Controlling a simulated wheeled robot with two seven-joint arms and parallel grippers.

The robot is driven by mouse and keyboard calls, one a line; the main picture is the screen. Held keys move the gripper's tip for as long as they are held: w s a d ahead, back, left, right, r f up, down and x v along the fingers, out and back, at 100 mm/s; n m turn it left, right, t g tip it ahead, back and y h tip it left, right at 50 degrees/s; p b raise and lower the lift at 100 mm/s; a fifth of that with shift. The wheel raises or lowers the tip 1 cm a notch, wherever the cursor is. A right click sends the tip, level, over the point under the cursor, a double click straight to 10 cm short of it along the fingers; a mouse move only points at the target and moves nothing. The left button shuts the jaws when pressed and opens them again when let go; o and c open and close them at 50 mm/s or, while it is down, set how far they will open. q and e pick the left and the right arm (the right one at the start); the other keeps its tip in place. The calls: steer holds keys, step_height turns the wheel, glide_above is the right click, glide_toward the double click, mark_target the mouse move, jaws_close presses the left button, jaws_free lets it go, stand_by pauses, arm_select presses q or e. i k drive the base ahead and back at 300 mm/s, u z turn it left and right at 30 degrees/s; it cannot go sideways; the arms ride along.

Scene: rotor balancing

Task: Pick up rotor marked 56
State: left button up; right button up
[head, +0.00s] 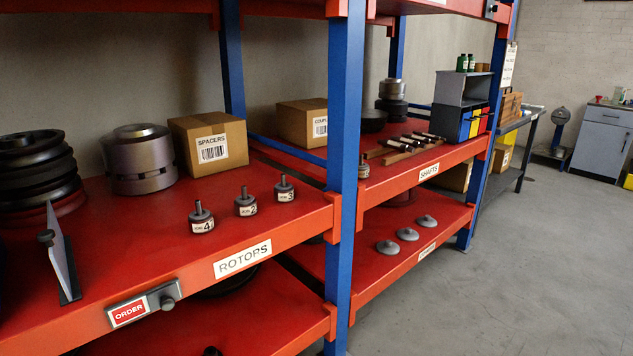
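Small dark rotors with upright stems stand in a row on the red shelf above the ROTORS label (242,258). Their white labels read 4 on the left rotor (202,220), 2 on the middle rotor (246,204) and 3 on the right rotor (284,190). Smaller print on these labels is too small to read. I see no label reading 56. A similar small piece (363,168) stands just past the blue post, partly hidden by it; its number is not readable. Neither of my grippers is in view.
A blue post (345,180) splits the shelving. A tilted plate (62,255) stands front left. Floor (540,270) at right is clear.

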mark_target(363, 168)
steer(key=u, duration=0.35)
steer(key=k, duration=0.7)
steer(key=z, duration=1.05)
steer(key=i, duration=2.45)
steer(key=u, duration=0.85)
